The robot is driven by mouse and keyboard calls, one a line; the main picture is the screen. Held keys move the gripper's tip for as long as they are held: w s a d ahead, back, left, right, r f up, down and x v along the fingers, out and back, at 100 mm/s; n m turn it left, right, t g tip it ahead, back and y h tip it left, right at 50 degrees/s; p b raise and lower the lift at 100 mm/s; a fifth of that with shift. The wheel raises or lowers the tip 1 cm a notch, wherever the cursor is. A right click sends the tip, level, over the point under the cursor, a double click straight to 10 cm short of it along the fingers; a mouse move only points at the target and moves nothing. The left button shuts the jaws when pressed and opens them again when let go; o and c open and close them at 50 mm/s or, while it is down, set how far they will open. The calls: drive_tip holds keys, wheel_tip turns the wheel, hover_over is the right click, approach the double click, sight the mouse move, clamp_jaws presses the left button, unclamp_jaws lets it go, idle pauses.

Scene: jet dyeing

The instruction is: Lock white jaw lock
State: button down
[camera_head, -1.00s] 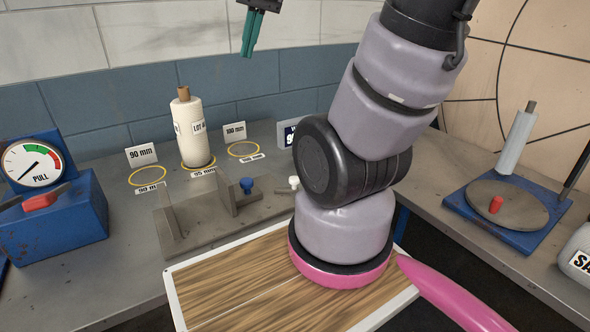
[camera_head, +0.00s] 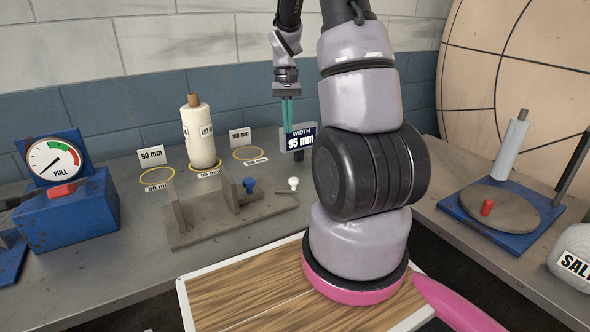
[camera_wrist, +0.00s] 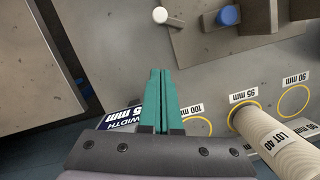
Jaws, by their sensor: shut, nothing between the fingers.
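The white jaw lock (camera_head: 293,183) is a small white knob at the right end of the grey jaw fixture (camera_head: 195,236) on the bench. It also shows in the wrist view (camera_wrist: 160,14), near the top, with a short bar beside it. A blue knob (camera_head: 249,184) stands on the fixture to its left. My gripper (camera_head: 287,130) has teal fingers pointing down, shut and empty. It is above and behind the white knob, in front of the width display. In the wrist view the fingers (camera_wrist: 160,72) lie together, with a gap between their tips and the knob.
A width display (camera_head: 298,140) reads 95 mm. A fabric roll (camera_head: 200,140) stands in the 95 mm ring; the 90 mm and 100 mm rings are empty. A blue pull gauge (camera_head: 70,210) is left. A blue-based disc stand (camera_head: 500,214) is right.

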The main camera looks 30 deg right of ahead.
drive_tip(key=shift+d+f, duration=0.25)
drive_tip(key=shift+f, duration=0.2)
drive_tip(key=shift+s+f, duration=0.1)
drive_tip(key=x, duration=1)
drive_tip(key=shift+s+a+f, duration=0.1)
drive_tip(key=shift+s, duration=0.1)
drive_tip(key=shift+s+a, duration=0.25)
drive_tip(key=shift+s, duration=0.35)
drive_tip(key=shift+s+a, duration=0.25)
drive_tip(key=shift+s, duration=0.4)
drive_tip(key=shift+s+a, duration=0.1)
drive_tip(key=shift+s, duration=0.15)
drive_tip(key=shift+s+a, duration=0.1)
drive_tip(key=shift+s, duration=0.15)
